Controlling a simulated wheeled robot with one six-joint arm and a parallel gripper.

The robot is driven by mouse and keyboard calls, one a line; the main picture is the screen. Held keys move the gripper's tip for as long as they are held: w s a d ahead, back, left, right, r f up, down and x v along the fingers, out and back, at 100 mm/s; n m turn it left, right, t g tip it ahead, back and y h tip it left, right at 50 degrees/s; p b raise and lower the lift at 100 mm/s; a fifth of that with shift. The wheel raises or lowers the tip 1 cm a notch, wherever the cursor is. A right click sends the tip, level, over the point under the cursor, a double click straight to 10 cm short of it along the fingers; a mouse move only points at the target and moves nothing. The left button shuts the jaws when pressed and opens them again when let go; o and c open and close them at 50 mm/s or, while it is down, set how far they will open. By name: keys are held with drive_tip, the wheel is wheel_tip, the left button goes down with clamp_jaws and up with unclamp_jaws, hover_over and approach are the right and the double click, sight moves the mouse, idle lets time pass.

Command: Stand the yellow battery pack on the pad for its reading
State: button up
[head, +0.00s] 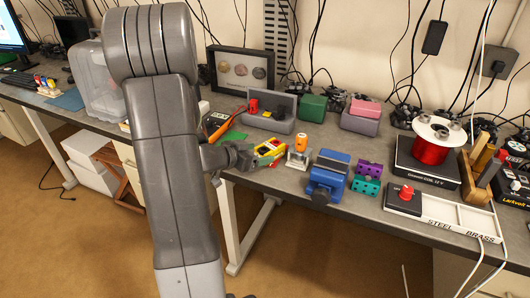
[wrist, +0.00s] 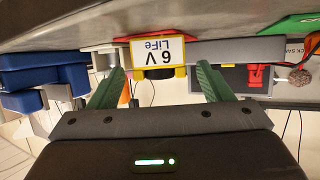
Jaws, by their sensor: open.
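The yellow battery pack (head: 268,147) is on the bench, near the middle of the head view. In the wrist view the pack (wrist: 160,50) shows its white "6V LiFe" label upside down. My gripper (wrist: 159,70) is open, its two green fingers on either side of the pack in that view, with gaps visible. In the head view my gripper (head: 252,156) is just left of the pack and partly covers it. A flat red patch (wrist: 124,46) shows beside the pack; I cannot tell whether the pack rests on it. A flat green pad (head: 232,136) lies to the left.
An orange-topped holder (head: 299,152) and a blue vise (head: 327,177) stand close on the right, with purple and teal blocks beyond. A grey case (head: 270,115) stands behind. A multimeter (head: 215,124) lies left.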

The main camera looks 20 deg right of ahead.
drive_tip(key=v, duration=0.7)
drive_tip(key=shift+s+a+r, duration=0.1)
drive_tip(key=shift+a, duration=0.1)
idle(1.4)
